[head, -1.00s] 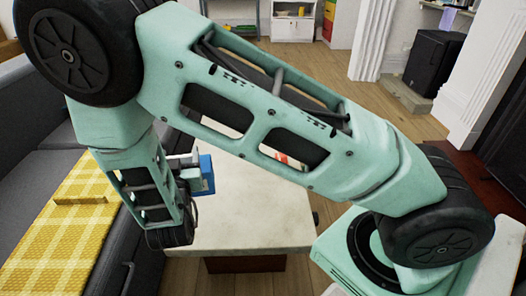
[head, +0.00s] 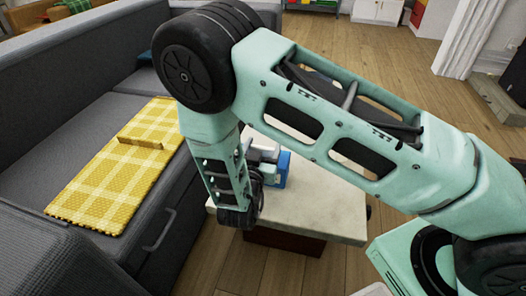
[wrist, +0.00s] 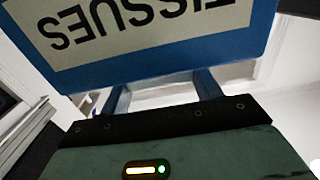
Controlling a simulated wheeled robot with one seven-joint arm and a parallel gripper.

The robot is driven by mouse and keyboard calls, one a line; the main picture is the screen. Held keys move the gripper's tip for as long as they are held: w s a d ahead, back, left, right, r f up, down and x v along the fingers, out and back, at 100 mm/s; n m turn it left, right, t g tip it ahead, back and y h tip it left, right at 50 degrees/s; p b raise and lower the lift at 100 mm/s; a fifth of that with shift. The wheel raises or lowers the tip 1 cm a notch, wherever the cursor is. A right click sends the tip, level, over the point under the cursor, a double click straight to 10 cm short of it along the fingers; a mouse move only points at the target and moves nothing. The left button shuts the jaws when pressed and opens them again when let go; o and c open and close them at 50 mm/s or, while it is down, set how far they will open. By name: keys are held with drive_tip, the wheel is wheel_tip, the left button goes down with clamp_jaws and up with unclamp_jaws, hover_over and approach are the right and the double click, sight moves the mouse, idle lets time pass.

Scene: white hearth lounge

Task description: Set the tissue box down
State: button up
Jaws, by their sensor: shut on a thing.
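The tissue box (head: 283,170) is blue. In the wrist view the tissue box (wrist: 262,32) fills the top, its pale label reading TISSUES upside down. My gripper (wrist: 161,88) is shut on it, with one blue finger at each side of the gap below the label. In the head view my gripper (head: 264,160) is partly hidden behind my own wrist. The box shows against the pale stone-topped low table (head: 318,212). I cannot tell whether its underside touches the tabletop.
A grey sofa (head: 98,108) runs along the left, with a yellow checked blanket (head: 105,190) on its seat. The table's near and right top is bare where seen; my arm hides the far part. Wooden floor (head: 400,60) lies open beyond.

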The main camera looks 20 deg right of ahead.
drive_tip(key=shift+f, duration=0.35)
drive_tip(key=shift+f, duration=0.15)
drive_tip(key=o, duration=1.3)
